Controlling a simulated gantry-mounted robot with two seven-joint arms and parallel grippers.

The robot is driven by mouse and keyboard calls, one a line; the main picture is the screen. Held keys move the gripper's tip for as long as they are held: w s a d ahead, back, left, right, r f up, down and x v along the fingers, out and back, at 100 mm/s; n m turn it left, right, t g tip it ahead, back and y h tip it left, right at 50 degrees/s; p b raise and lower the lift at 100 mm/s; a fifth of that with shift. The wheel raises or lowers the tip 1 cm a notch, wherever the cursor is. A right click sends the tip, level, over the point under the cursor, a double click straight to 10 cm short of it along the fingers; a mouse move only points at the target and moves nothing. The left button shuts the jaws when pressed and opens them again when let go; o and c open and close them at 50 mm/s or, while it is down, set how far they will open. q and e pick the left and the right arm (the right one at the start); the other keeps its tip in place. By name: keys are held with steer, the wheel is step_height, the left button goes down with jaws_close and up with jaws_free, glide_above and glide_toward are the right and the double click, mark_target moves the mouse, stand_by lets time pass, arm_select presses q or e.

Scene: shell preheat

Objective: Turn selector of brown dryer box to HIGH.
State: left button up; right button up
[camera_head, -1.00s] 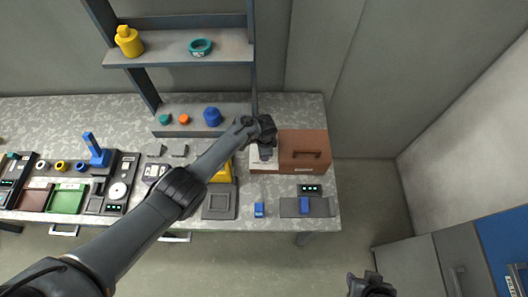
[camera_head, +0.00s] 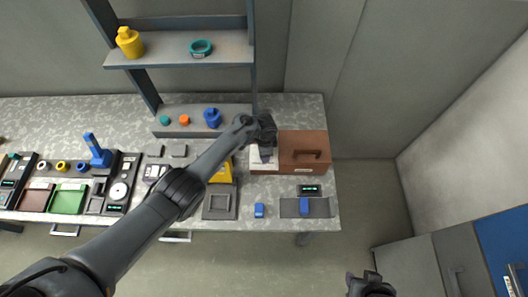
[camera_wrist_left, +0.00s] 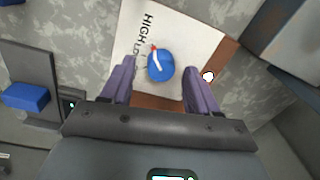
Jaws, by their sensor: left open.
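The brown dryer box (camera_head: 315,140) stands at the right end of the bench, with a white panel (camera_head: 258,165) on its left part. In the left wrist view, the panel (camera_wrist_left: 188,32) carries the word HIGH and a partly hidden second label starting with L. A round blue selector knob (camera_wrist_left: 161,65) has a white pointer line tilted up-left, with a small red mark at its end. My left gripper (camera_wrist_left: 159,68) is open, its two fingers on either side of the knob; contact cannot be told. In the head view my left gripper (camera_head: 265,153) covers the knob. My right gripper (camera_head: 370,283) is at the bottom right, its jaws unclear.
A white round lamp or button (camera_wrist_left: 208,76) is beside one finger. A blue block (camera_head: 259,210) and a grey pad (camera_head: 290,207) with another blue piece lie in front of the box. A shelf (camera_head: 180,48) stands behind.

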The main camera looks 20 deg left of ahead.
arm_select(q)
step_height(320, 180, up, 10)
steer(key=p, duration=0.3)
steer(key=shift+s+f, duration=0.15)
steer(key=shift+s, duration=0.05)
steer(key=shift+d, duration=0.1)
